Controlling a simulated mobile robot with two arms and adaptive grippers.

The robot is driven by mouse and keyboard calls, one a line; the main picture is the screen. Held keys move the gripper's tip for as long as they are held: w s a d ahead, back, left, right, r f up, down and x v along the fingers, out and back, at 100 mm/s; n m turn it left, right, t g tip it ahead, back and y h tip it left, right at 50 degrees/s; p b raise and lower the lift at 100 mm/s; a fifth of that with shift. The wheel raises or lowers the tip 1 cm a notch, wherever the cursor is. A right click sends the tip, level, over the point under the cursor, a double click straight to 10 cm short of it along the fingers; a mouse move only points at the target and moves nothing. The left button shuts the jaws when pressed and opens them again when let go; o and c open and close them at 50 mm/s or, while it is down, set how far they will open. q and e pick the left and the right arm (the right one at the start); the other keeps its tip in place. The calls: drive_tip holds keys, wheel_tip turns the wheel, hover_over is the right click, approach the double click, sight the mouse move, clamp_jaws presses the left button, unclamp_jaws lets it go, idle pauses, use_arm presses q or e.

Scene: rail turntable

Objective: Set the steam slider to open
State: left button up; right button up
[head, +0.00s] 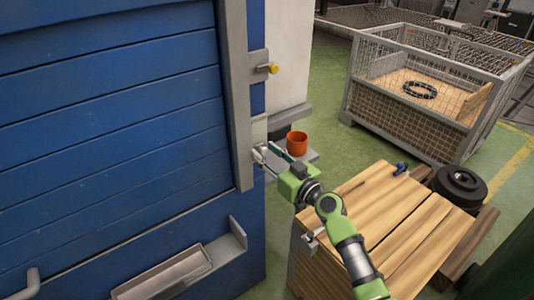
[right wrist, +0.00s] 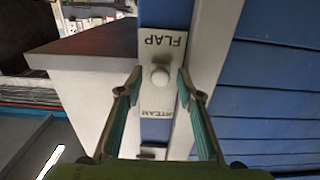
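A pale plate (right wrist: 152,60) on the blue cabin wall shows in the right wrist view, with the word FLAP and, below it, a partly covered word that looks like STEAM, both upside down. A round grey knob (right wrist: 160,76) stands out between the two words; I cannot tell which it belongs to. My right gripper (right wrist: 158,85) is open, with one finger on each side of the knob and nothing held. In the head view, my right gripper (head: 262,157) is at the cabin's edge and hides much of the plate. My left gripper is not in view.
A yellow knob (head: 271,68) sits on a bracket above. An orange cup (head: 297,143) stands on a grey ledge close behind my right gripper. A wooden crate (head: 388,205) is below my right arm. A mesh cage (head: 420,112) stands farther back on green floor.

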sight(258, 133)
clamp_jaws()
wheel_tip(258, 133, up, 5)
drive_tip(key=p, duration=0.3)
drive_tip(key=shift+f, duration=0.1)
unclamp_jaws()
drive_tip(key=v, duration=1.2)
